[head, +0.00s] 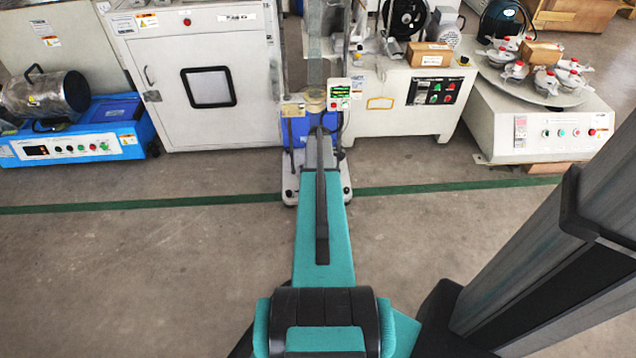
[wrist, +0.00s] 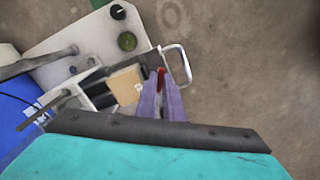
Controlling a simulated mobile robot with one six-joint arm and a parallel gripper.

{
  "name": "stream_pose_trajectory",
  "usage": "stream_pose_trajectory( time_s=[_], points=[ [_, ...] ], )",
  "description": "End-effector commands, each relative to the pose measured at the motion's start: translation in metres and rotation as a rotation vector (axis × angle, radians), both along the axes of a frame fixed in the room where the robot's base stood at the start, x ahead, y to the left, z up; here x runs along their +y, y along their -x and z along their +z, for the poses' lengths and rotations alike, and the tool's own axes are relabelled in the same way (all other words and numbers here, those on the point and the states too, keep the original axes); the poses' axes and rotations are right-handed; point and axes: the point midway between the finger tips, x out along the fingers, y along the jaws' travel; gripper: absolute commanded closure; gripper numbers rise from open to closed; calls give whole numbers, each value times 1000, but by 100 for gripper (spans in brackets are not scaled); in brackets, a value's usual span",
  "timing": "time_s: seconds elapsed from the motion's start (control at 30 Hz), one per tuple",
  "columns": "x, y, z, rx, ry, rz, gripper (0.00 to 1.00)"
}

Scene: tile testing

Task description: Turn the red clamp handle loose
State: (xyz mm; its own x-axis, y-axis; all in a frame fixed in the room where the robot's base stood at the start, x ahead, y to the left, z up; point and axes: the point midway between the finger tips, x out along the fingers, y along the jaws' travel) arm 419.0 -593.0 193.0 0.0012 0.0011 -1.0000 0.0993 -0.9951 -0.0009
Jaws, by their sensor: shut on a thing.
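The red clamp handle (wrist: 161,73) shows in the wrist view as a small red piece between the purple fingertips of my gripper (wrist: 162,85). My gripper is shut on it. Most of the handle is hidden by the fingers. A tan square tile (wrist: 125,85) lies just left of the fingers, on the machine. In the head view my arm covers the handle and my gripper. The blue-and-white testing machine (head: 296,135) stands straight ahead at the arm's far end.
A bent metal bar (wrist: 186,62) stands close right of the fingers. White cabinets (head: 205,85) and a bench with a round turntable (head: 535,95) flank the machine. The near floor is clear.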

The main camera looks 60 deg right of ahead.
Motion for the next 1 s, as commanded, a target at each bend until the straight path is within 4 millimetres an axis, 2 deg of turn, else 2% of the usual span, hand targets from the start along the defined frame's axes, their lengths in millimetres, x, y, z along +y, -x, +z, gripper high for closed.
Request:
stream_pose_trajectory(
  time_s=[0.37, 1.0],
  points=[
    [-3, 3, 1, 7, 5, 35, 100],
    [-3, 3, 1, 6, 3, 370, 100]
  ],
)
